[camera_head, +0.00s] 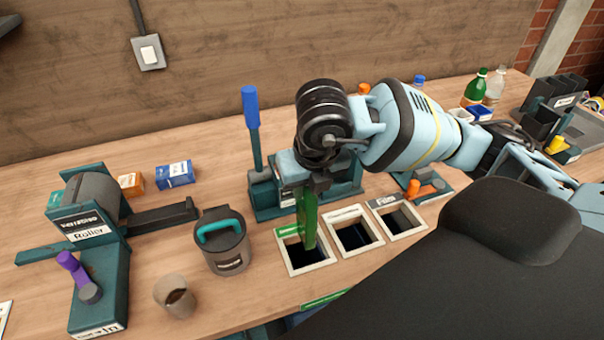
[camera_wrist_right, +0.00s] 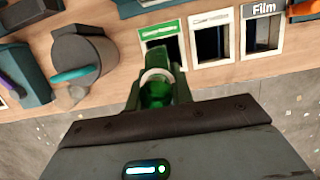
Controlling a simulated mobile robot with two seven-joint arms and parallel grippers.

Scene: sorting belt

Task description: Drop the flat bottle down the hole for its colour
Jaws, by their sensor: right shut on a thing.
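My right gripper (camera_head: 318,180) points down and is shut on the green flat bottle (camera_head: 307,216). The bottle hangs upright above the green-labelled hole (camera_head: 294,262); whether its lower end is inside the rim I cannot tell. In the right wrist view the bottle (camera_wrist_right: 156,92) is between the fingers, in front of the green-labelled hole (camera_wrist_right: 161,29). A white-labelled hole (camera_head: 367,231) is beside it, then a grey-labelled hole marked Film (camera_head: 406,226). My left gripper is not in view.
A grey canister (camera_head: 228,254) with a teal handle and a cup (camera_head: 176,297) stand left of the holes. A press with a blue lever (camera_head: 251,120) stands behind them. The Roller machine (camera_head: 92,230) is at left. More bottles (camera_head: 478,88) stand back right.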

